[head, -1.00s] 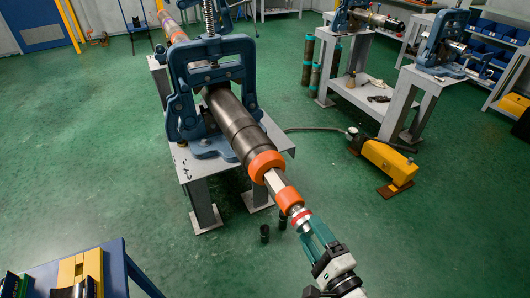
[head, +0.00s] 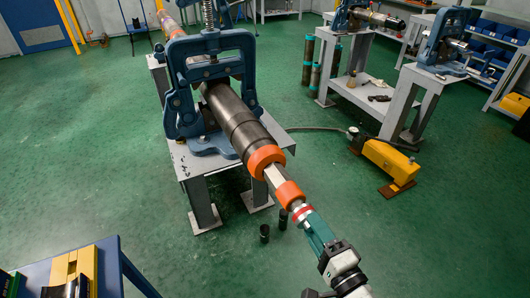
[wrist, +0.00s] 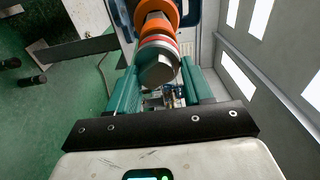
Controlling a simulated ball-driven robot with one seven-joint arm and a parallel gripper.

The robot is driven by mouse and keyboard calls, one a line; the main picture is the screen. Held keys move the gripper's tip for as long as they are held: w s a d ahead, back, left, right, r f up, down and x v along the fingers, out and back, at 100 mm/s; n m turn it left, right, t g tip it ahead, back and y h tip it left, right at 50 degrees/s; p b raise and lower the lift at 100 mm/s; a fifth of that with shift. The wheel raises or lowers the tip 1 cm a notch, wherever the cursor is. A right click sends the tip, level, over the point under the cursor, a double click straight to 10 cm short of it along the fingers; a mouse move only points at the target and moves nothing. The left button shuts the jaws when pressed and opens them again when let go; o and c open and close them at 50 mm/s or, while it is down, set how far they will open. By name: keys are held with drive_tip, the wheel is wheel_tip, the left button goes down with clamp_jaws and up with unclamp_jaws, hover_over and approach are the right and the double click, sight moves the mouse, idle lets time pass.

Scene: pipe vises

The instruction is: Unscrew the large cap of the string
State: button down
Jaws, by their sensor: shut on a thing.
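The large orange cap (head: 266,158) sits on the near end of the thick dark pipe string (head: 233,119), which is clamped in a blue vise (head: 212,75). A pale bar (head: 275,177) runs from it to a smaller orange collar (head: 289,194). Past that is a metal end piece with a red ring (head: 301,211). My gripper (head: 305,218) is shut on this end piece, in line with the string. In the wrist view its round silver face (wrist: 159,66) lies between the teal fingers, and the orange parts behind it partly overlap.
A grey stand (head: 228,168) carries the vise. Two small dark cylinders (head: 264,233) stand on the floor below the string. A yellow pump (head: 387,161) with a hose is at right, and a blue table (head: 112,263) is at lower left. Green floor lies open between them.

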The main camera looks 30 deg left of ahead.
drive_tip(key=shift+s+a+f+n+b, duration=0.15)
drive_tip(key=shift+f+n+b, duration=0.2)
drive_tip(key=shift+n+b, duration=0.5)
